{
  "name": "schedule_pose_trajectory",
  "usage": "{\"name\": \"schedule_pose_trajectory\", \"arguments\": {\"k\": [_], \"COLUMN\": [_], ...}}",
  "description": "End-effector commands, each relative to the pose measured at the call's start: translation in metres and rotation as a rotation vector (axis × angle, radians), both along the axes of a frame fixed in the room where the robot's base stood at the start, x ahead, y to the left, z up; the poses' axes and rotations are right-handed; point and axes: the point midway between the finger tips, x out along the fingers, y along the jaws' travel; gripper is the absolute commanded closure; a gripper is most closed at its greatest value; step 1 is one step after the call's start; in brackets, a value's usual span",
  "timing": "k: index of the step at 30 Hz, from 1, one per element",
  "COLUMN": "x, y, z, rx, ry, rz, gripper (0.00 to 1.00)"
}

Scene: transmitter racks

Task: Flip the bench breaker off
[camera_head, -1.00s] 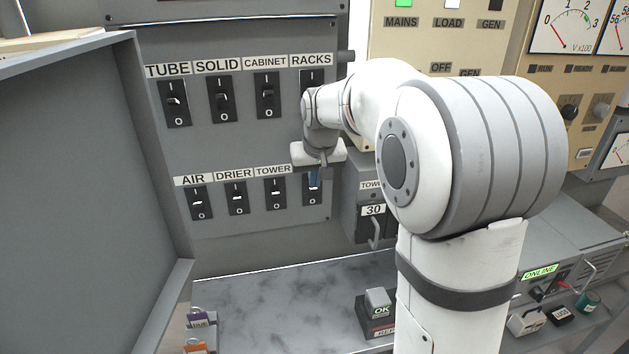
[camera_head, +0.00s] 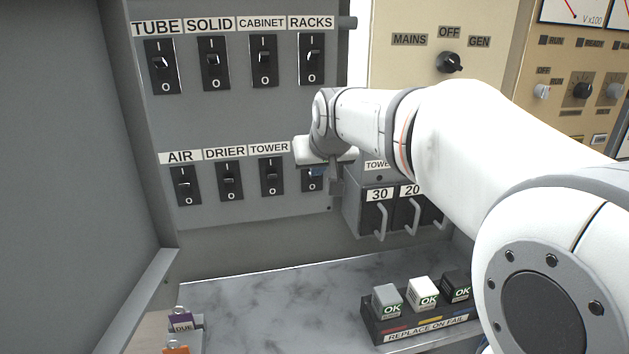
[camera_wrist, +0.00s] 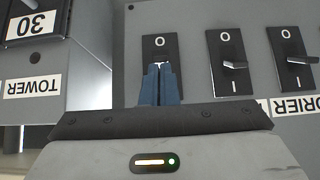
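The lower row of the grey panel holds black rocker breakers. The fourth breaker (camera_head: 312,184), right of the one labelled TOWER, has its label hidden behind my gripper (camera_head: 316,172). It fits the bench breaker by place, but I cannot read its name. In the wrist view, which is upside down, this breaker (camera_wrist: 160,44) has its O mark at the top. My gripper's blue fingers (camera_wrist: 160,68) are together, with the tips at or against its lever. The lever is mostly hidden, so I cannot tell its position.
The TOWER breaker (camera_head: 272,176) sits close beside my gripper. A grey box with modules marked 30 (camera_head: 377,194) and 20 juts out just right. A marbled bench (camera_head: 270,300) below carries a tray (camera_head: 425,331) of OK blocks. A grey cabinet wall (camera_head: 70,180) bounds the left.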

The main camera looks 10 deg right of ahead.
Motion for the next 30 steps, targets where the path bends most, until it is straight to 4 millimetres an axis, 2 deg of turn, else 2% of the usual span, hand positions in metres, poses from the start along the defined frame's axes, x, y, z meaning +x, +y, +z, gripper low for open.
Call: {"name": "schedule_pose_trajectory", "arguments": {"k": [1, 14, 15, 16, 30], "x": [-0.002, -0.009, -0.009, -0.009, 0.001], "y": [0.000, 0.002, 0.002, 0.002, 0.003], "z": [-0.013, -0.027, -0.016, -0.015, -0.009], "rx": [0.003, 0.022, 0.022, 0.021, 0.021], "ry": [-0.036, -0.307, -0.307, -0.305, -0.302], "rz": [0.001, 0.004, 0.004, 0.004, 0.006], "gripper": [1.00, 1.00, 1.00, 1.00, 1.00]}}
